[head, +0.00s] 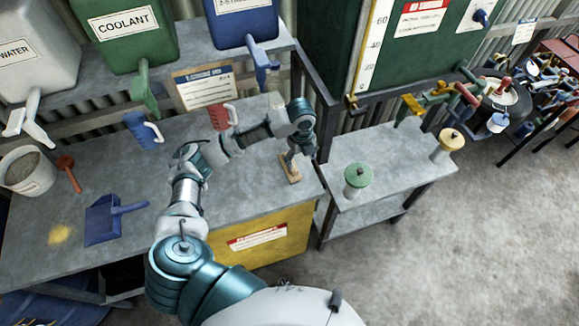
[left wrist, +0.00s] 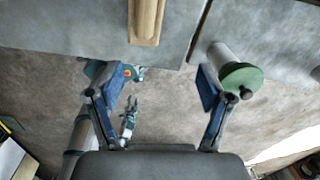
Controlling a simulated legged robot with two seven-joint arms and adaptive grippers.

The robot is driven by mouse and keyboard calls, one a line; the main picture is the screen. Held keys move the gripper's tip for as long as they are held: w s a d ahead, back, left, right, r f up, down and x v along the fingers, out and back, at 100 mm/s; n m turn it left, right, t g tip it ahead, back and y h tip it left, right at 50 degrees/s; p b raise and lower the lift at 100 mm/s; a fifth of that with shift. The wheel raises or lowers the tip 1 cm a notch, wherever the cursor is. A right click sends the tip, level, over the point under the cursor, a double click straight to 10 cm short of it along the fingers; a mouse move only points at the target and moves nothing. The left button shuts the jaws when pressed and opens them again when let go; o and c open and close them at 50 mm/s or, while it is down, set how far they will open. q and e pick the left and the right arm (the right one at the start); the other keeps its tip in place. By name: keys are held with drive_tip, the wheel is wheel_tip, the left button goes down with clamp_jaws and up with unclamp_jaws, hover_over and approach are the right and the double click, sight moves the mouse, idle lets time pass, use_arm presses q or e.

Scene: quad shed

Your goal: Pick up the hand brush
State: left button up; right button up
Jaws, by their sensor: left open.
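The hand brush (head: 289,169) lies on the grey workbench near its right front corner, with its pale wooden part showing. In the left wrist view its wooden part (left wrist: 147,20) shows at the top edge, cut off by the frame. My left gripper (head: 293,153) is just above and behind the brush in the head view and hides part of it. In the left wrist view my left gripper (left wrist: 160,86) is open, with nothing between its fingers. A small teal and white arm with a claw-like end shows below, perhaps my right one; its jaws are unclear.
A green-topped canister (head: 357,180) is on the lower table to the right, close to the gripper.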

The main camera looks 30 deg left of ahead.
use_arm(q)
drive_tip(key=w+a+r+m, duration=0.1)
drive_tip(key=a+r, duration=0.4)
drive_tip(key=r, duration=0.1)
drive_tip(key=f, duration=1.1)
drive_tip(key=shift+w+f+p, duration=0.2)
drive_tip(key=shift+f+p, duration=0.05)
drive_tip(key=shift+p, duration=0.1)
drive_tip(key=shift+f, duration=0.55)
drive_tip(key=shift+f+p, duration=0.4)
drive_tip(key=shift+f, duration=2)
drive_tip(key=shift+s, duration=0.1)
drive_tip(key=c, duration=1.3)
use_arm(e)
drive_tip(key=shift+d+r, duration=0.7)
drive_tip(key=shift+r, duration=0.05)
